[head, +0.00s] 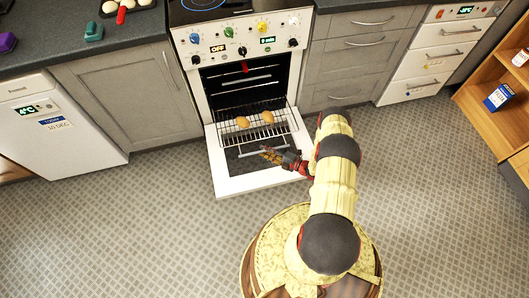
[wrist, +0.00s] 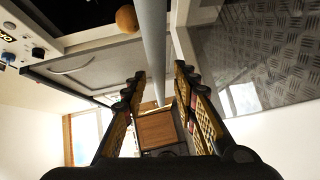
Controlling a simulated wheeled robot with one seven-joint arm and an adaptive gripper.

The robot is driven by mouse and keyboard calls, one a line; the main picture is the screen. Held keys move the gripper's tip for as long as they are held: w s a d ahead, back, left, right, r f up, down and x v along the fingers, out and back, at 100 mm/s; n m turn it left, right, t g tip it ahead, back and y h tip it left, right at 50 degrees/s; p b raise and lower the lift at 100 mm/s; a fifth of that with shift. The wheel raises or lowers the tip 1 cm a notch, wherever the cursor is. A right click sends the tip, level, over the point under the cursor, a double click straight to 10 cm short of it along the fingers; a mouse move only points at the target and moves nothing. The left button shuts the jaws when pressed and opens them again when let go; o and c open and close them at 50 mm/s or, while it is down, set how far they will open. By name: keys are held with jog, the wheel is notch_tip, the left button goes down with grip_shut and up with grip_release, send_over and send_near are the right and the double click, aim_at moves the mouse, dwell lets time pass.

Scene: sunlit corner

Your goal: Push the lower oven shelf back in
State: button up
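The oven (head: 246,45) has its door (head: 262,180) folded down. The lower wire shelf (head: 228,137) is pulled out above the door and carries two golden-brown round items (head: 243,122) (head: 267,117). A pale bar (head: 246,154) runs across at the shelf's front. My gripper (head: 268,153) is at this bar, above the open door. In the wrist view the gripper (wrist: 161,88) has its fingers spread apart. A thick grey bar (wrist: 152,40) extends into the gap between them; contact cannot be told. One round item (wrist: 126,18) shows beyond.
A higher bar (head: 260,79) and a small red thing (head: 245,67) show inside the oven. Grey cabinets (head: 133,90) (head: 355,50) flank it. A white fridge (head: 55,120) stands left, white drawers (head: 432,62) and a wooden shelf unit (head: 495,115) right. The floor (head: 120,220) is clear.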

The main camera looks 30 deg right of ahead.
jog(key=shift+w+a, duration=0.1)
jog(key=shift+w, duration=0.1)
jog(key=shift+c, duration=0.5)
grip_shut()
dwell(0.4)
